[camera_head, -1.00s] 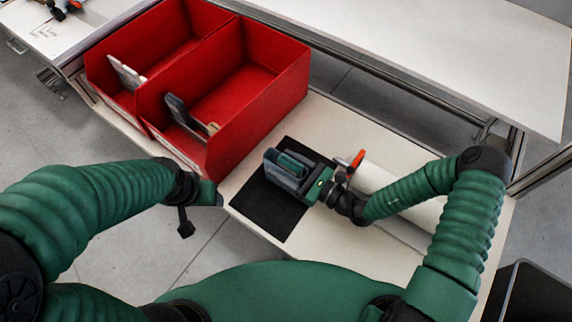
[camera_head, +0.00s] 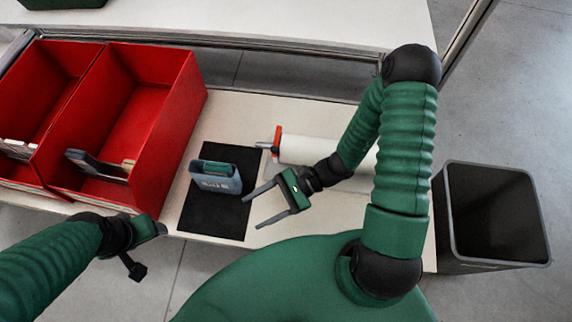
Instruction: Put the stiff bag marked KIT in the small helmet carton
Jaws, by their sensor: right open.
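A small blue-grey upright holder (camera_head: 216,181) with a green piece in its top stands on a black mat (camera_head: 214,226). It has pale marking on its front, too small to read, so I cannot tell whether it is the KIT bag. My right gripper (camera_head: 252,213) is open and empty to its right, with its fingers pointing left over the mat's right edge, apart from the holder. My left gripper (camera_head: 152,231) is at the table's front edge, below the red bins; its jaws are not clear. I cannot identify a small helmet carton.
Two red bins (camera_head: 178,125) stand at the left, with flat grey and tan pieces (camera_head: 100,163) inside. A dark open bin (camera_head: 452,225) stands on the floor at the right.

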